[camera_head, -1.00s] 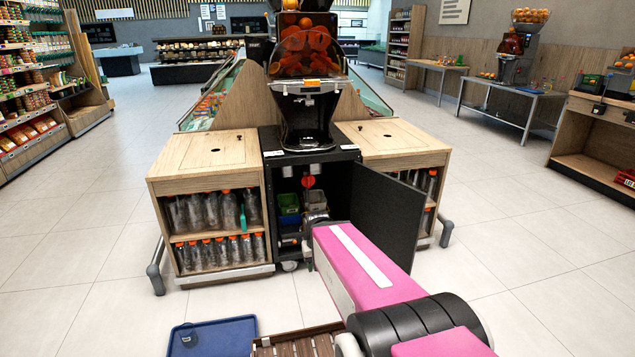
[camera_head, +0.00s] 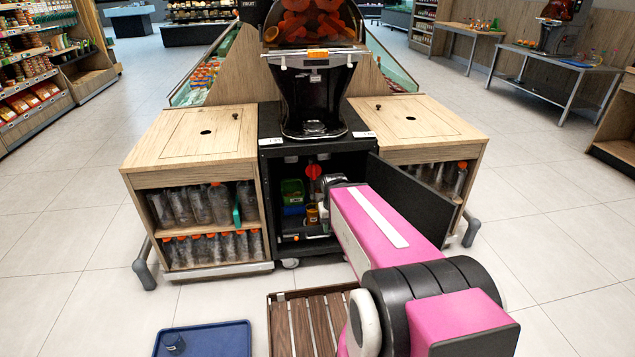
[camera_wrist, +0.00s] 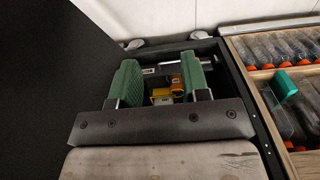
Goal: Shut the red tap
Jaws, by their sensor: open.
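The red tap (camera_head: 313,171) shows as a round red handle inside the open black cabinet (camera_head: 268,205) under the juicer. In the head view it is just above and left of my gripper. The tap cannot be made out in the wrist view. My gripper's two green-padded fingers (camera_wrist: 163,82) stand wide apart in the wrist view, with nothing held between them. Beyond them, inside the cabinet, are a yellow item (camera_wrist: 160,93) and an orange-yellow item (camera_wrist: 177,82). In the head view the fingers are mostly hidden by my wrist and arm.
The black cabinet door (camera_head: 412,205) stands open to the right, close beside my arm. A green bin (camera_head: 292,189) is inside, left of the tap. Wooden bottle shelves (camera_head: 195,160) flank the cabinet. A blue tray (camera_head: 205,340) and a slatted wooden crate (camera_head: 310,325) lie in front.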

